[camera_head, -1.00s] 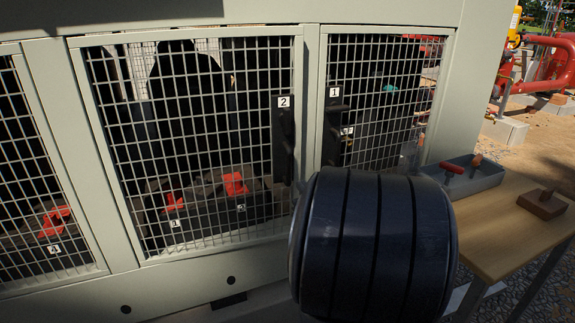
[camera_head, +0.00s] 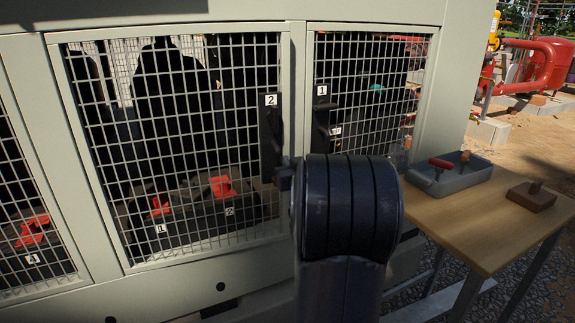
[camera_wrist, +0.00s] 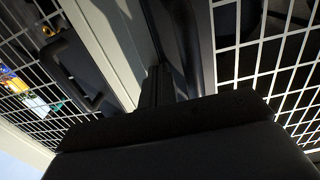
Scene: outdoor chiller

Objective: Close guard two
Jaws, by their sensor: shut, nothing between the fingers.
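Guard two (camera_head: 175,150) is the large mesh panel in a pale frame, with a black handle (camera_head: 270,145) under a "2" label at its right edge. It looks about flush with the housing; I cannot tell if a small gap remains. My gripper (camera_head: 285,176) is shut and empty, at the lower end of that handle, mostly hidden behind my wrist. In the wrist view my gripper (camera_wrist: 155,88) points at a dark upright bar, apparently the handle (camera_wrist: 183,45). I cannot tell whether they touch.
Guard one (camera_head: 365,95), with its own black handle (camera_head: 321,120), is just right. A wooden table (camera_head: 470,220) at the right holds a grey tray (camera_head: 448,178) and a brown block (camera_head: 531,196). Red switches (camera_head: 221,187) sit behind the mesh.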

